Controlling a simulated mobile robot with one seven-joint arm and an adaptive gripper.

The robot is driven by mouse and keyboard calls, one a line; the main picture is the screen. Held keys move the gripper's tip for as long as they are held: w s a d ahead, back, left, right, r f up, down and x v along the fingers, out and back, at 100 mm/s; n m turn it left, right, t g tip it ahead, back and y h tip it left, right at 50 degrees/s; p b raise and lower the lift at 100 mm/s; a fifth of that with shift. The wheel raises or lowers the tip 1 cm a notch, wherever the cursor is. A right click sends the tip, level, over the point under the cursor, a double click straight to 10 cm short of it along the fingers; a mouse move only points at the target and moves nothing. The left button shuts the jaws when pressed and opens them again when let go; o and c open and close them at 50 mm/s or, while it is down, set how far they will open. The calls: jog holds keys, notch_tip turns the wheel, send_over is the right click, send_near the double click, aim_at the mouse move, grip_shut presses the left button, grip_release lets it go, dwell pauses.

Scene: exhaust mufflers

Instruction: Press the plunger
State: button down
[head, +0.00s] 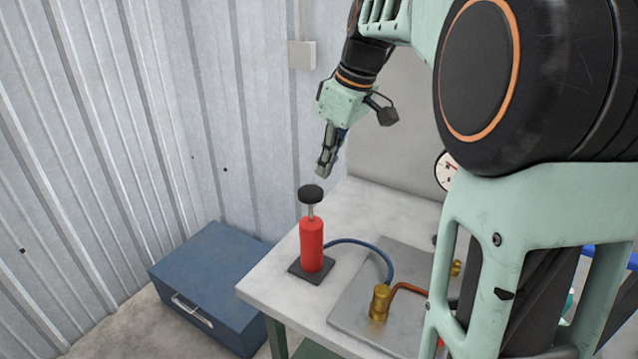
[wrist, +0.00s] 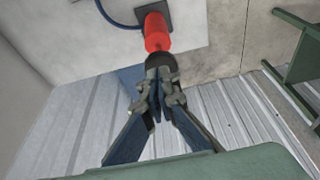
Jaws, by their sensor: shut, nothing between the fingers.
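A red pump cylinder (head: 311,246) stands upright on a dark square base at the left end of the grey table. Its plunger (head: 311,194) has a round black knob on a thin metal rod that shows above the cylinder. My gripper (head: 323,172) is shut and empty, pointing down, a little above the knob in the head view. In the wrist view my gripper (wrist: 157,78) has its fingertips together in front of the black knob (wrist: 160,61) and hides part of it. The red cylinder (wrist: 157,32) shows beyond. I cannot tell whether the fingertips touch the knob.
A blue hose (head: 362,247) runs from the cylinder to a brass fitting (head: 380,302) on a metal plate. A gauge (head: 446,171) is partly hidden by my arm. A blue toolbox (head: 208,270) is on the floor at left. Corrugated walls (head: 120,130) stand close behind.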

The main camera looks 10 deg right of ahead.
jog(key=shift+v, duration=1.1)
dwell(0.4)
